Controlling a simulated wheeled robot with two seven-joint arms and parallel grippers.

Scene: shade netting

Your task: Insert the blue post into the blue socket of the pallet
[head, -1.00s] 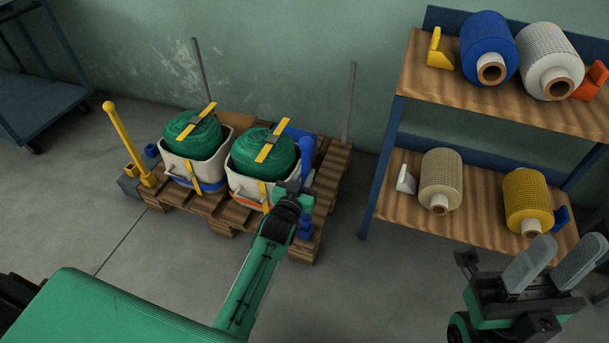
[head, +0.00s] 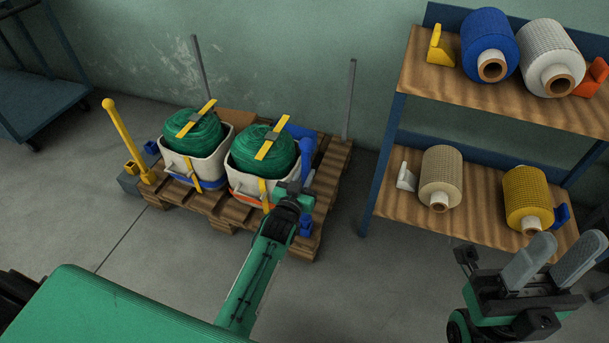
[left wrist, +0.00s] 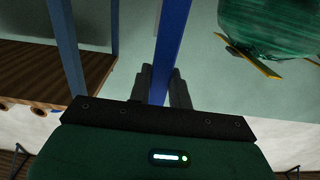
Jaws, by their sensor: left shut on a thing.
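The blue post (head: 307,150) is upright at the right front corner of the wooden pallet (head: 218,207). My left gripper (head: 298,188) is shut on it, and the left wrist view shows the post (left wrist: 171,45) between the fingers (left wrist: 160,85). The blue socket (head: 305,227) shows just below my gripper at the pallet's corner. My gripper and wrist hide the middle of the post, so I cannot tell how deep its lower end sits. My right gripper (head: 568,250) is open and empty, at the lower right in front of the shelf.
Two white bins (head: 197,167) with green netting rolls stand on the pallet, close beside the post. A yellow post (head: 122,135) stands at the pallet's left corner. Grey uprights rise behind. A shelf (head: 475,190) with several rolls is at right. The floor between pallet and shelf is clear.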

